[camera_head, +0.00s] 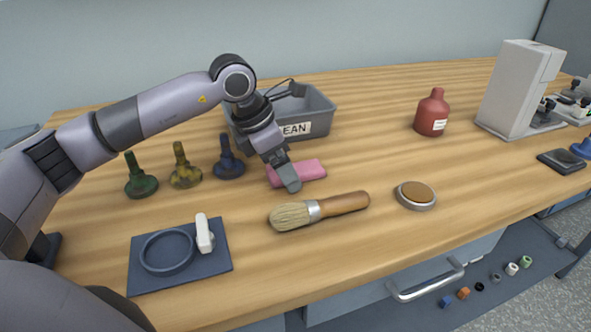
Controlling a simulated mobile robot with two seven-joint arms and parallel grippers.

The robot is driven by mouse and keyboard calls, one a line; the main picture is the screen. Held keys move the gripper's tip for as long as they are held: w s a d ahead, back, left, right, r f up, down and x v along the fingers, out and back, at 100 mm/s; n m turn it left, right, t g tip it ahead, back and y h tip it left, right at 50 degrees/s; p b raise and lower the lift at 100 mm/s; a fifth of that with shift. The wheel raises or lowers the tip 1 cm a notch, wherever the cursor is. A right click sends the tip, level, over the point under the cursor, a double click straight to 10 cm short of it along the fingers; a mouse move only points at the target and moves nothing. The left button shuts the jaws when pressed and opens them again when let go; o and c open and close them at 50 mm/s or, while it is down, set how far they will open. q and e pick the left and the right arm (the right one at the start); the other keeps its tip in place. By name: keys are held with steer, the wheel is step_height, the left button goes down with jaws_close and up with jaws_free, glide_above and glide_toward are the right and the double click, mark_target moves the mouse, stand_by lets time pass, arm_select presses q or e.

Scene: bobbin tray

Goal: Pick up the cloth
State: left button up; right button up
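The cloth looks like a folded pink piece (312,171) lying on the wooden table, in front of the grey bin. My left gripper (289,180) reaches down from above at the cloth's left end and hides part of it. Its fingers overlap in this view, so I cannot tell whether they are open, shut, or touching the cloth. My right gripper is not in view.
A grey bin (321,112) with a label stands behind the cloth. A brush (344,203) lies in front. Dark stamp-like objects (185,172) stand to the left, near a blue plate (210,265). A red bottle (432,113) and round tin (416,196) are at the right.

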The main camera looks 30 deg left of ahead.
arm_select(q)
steer(key=c, duration=1.1)
steer(key=shift+c, duration=0.2)
steer(key=shift+r, duration=0.15)
steer(key=shift+w+r, duration=0.1)
steer(key=shift+r, duration=0.5)
step_height(320, 180, up, 19)
steer(key=p, duration=0.1)
steer(key=shift+f+p, duration=0.15)
steer(key=shift+p, duration=0.25)
